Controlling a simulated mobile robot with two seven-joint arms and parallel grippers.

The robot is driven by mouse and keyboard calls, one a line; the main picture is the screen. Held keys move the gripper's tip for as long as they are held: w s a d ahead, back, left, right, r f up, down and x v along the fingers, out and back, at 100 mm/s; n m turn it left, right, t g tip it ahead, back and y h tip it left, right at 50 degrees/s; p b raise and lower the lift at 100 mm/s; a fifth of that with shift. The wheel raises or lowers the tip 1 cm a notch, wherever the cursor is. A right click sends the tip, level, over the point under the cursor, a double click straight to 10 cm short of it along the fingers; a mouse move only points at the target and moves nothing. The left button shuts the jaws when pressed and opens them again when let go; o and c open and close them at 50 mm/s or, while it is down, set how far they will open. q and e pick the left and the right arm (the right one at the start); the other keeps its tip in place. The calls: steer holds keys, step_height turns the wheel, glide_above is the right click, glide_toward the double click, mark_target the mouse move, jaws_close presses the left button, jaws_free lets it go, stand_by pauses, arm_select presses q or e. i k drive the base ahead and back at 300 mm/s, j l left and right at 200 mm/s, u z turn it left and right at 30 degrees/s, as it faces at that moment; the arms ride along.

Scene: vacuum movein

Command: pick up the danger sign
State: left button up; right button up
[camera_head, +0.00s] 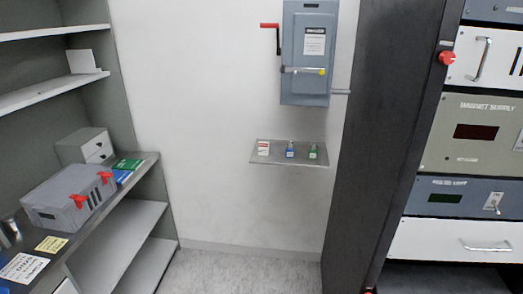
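A small white tag with a red top (263,148) stands at the left end of a small grey wall shelf (288,159). It looks like the danger sign, but its print is too small to read. A small blue item (290,150) and a small green item (313,152) stand to its right on the same shelf, with gaps between them. Neither of my grippers is in view.
Above the shelf hangs a grey switch box (309,80) with a red lever (270,26). A dark rack (385,130) with instrument panels stands at right. At left, shelving holds a grey case (68,197). The floor (245,272) between is clear.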

mark_target(263, 146)
steer(key=i+j, duration=0.3)
steer(key=i, duration=0.15)
steer(key=i+j+u, duration=0.1)
steer(key=i+j, duration=0.2)
steer(key=i, duration=0.2)
